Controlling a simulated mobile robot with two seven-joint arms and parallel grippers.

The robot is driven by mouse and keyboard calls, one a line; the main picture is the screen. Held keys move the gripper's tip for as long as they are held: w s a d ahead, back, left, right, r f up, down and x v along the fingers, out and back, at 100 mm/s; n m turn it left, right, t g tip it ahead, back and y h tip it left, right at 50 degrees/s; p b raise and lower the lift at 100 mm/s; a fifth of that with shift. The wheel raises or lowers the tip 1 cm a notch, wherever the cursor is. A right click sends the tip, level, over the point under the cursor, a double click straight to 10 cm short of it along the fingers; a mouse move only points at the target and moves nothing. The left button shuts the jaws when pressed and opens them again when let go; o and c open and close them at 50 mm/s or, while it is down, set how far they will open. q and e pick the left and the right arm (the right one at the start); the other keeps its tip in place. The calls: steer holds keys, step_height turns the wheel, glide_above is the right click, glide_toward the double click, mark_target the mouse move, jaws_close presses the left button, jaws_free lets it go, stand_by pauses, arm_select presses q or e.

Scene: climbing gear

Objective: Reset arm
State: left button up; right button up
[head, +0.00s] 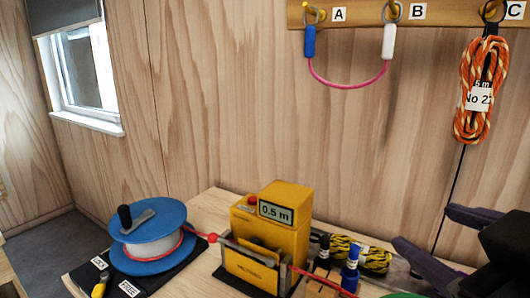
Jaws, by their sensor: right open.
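My right gripper (424,227) comes in at the lower right edge, with two purple fingers spread apart. It is open with nothing between the fingers, and it is near the right end of the workbench. The dark body behind the fingers is cut off by the picture edge. My left gripper does not show.
A yellow meter (288,212) reading 0.5 m stands on the bench (212,272). Left of it is a blue-rimmed reel (158,222) with pink cord. An orange rope (468,72) hangs from hook C.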

steer(key=s+d+f+m+g+p, duration=0.1)
steer(key=s+f+m+g+p, duration=0.1)
steer(key=s+f+g, duration=0.5)
steer(key=s+d+f+m+g+p, duration=0.1)
steer(key=s+f+m+g, duration=0.15)
steer(key=s, duration=0.95)
step_height(320, 180, up, 27)
steer(key=p, duration=2.6)
steer(key=shift+w+a+f+n+g+y, duration=0.15)
steer(key=shift+w+a+n+g+y, duration=0.05)
steer(key=shift+w+n+g+y, duration=0.2)
